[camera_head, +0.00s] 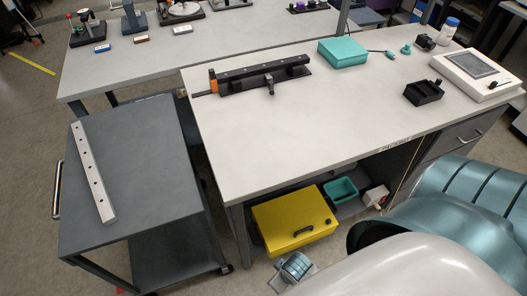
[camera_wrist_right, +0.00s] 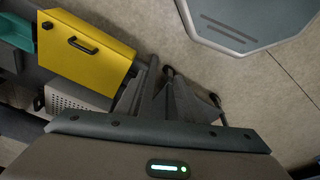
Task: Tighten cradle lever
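A small grey lever-like part (camera_head: 270,86) sticks out at the cradle's front; which part is the cradle lever is not clear. My right gripper (camera_wrist_right: 170,95) hangs low over the floor, well away from the cradle, near the yellow case. Its fingers are dark and I cannot tell how far apart they are. My left gripper is in neither view.
A grey cart (camera_head: 150,190) at left carries a pale bar (camera_head: 93,172) with holes. On the bench (camera_head: 270,150) are a teal box (camera_head: 342,52), a black tray (camera_head: 423,92) and a screen device (camera_head: 476,72). A yellow case (camera_head: 295,219) is below. The bench front is clear.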

